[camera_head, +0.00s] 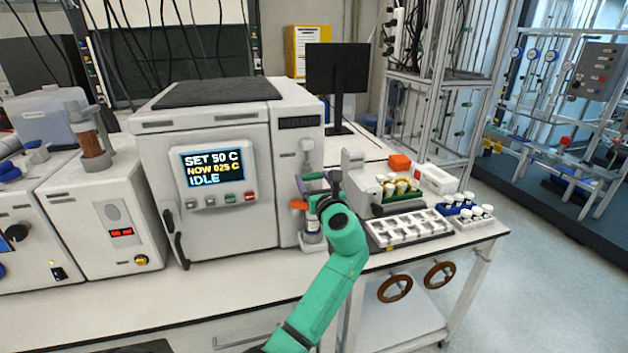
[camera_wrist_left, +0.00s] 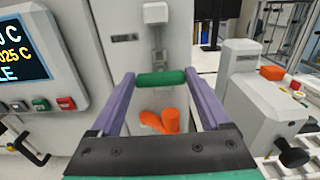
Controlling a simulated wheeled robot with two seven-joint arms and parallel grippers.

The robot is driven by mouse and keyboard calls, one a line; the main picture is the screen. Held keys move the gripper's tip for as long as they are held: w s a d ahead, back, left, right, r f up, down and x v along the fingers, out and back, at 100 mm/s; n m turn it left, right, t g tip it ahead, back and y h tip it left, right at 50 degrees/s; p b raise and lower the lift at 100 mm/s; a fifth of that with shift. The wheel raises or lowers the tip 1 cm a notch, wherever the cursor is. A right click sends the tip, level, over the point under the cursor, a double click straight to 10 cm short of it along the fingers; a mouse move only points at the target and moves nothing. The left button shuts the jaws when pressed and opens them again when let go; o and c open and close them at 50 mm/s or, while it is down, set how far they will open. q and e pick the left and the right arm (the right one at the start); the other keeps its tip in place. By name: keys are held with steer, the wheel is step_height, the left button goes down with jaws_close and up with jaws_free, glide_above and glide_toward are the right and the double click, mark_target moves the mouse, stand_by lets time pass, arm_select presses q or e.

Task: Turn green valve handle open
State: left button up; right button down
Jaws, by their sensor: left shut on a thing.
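The green valve handle (camera_wrist_left: 160,78) shows in the left wrist view as a short green bar lying crosswise between my fingertips. My left gripper (camera_wrist_left: 160,80) is shut on it, with one purple-grey finger at each end of the bar. In the head view my left gripper (camera_head: 318,185) is at the right side of the white reactor cabinet (camera_head: 262,190), and my green arm hides most of the valve area. An orange handle (camera_wrist_left: 160,122) sits just below the green one, partly hidden by the gripper body. My right gripper is in neither view.
The cabinet's screen (camera_head: 213,164) reads SET 50 C, NOW 025 C, IDLE. To the right stand a grey-white device (camera_head: 355,180), a vial rack (camera_head: 400,188) and a white compartment tray (camera_head: 410,228). Bare bench top lies in front of the cabinet.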

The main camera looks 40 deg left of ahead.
arm_select(q)
steer(key=n+b, duration=0.1)
steer(key=n, duration=0.3)
steer(key=shift+s+f+n, duration=0.1)
steer(key=shift+f+n, duration=0.05)
steer(key=shift+n, duration=0.15)
steer(key=n+b, duration=0.2)
steer(key=n, duration=0.1)
steer(key=shift+a+f+n, duration=0.1)
steer(key=shift+n, duration=0.3)
steer(key=shift+s+f+n+b, duration=0.1)
steer(key=shift+f+n+b, duration=0.05)
steer(key=shift+n+b, duration=3.9)
steer(key=shift+n+p, duration=0.7)
steer(key=shift+n, duration=0.05)
